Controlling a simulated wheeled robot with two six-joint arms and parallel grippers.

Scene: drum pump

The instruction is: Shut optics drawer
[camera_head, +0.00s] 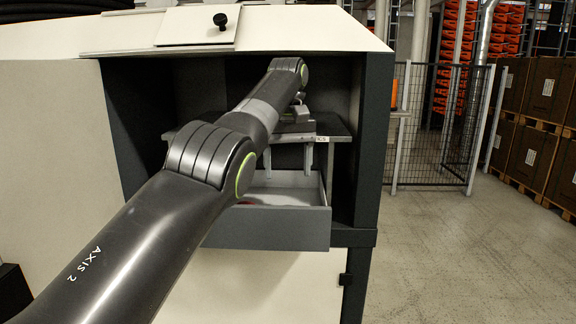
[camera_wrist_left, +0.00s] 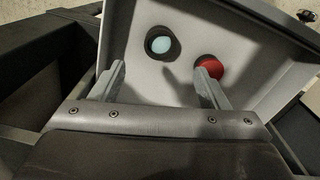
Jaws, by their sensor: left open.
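The optics drawer (camera_head: 275,229) is pulled out of the dark cabinet opening in the head view, with its grey front panel towards me. Its pale inside also shows in the left wrist view (camera_wrist_left: 195,22). A round dark item with a pale blue face (camera_wrist_left: 160,41) and a red round item (camera_wrist_left: 210,67) lie in it. My left gripper (camera_head: 288,170) is open, its two fingers pointing down over the drawer. Its fingers also show in the wrist view (camera_wrist_left: 163,88), apart and with nothing gripped. Whether they touch the drawer cannot be told. My right gripper is out of view.
A grey shelf (camera_head: 335,128) sits above the drawer inside the cabinet (camera_head: 372,140), partly hidden by my left arm. The floor (camera_head: 460,260) to the right is clear. A mesh fence (camera_head: 432,125) and stacked brown boxes (camera_head: 545,90) stand further back.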

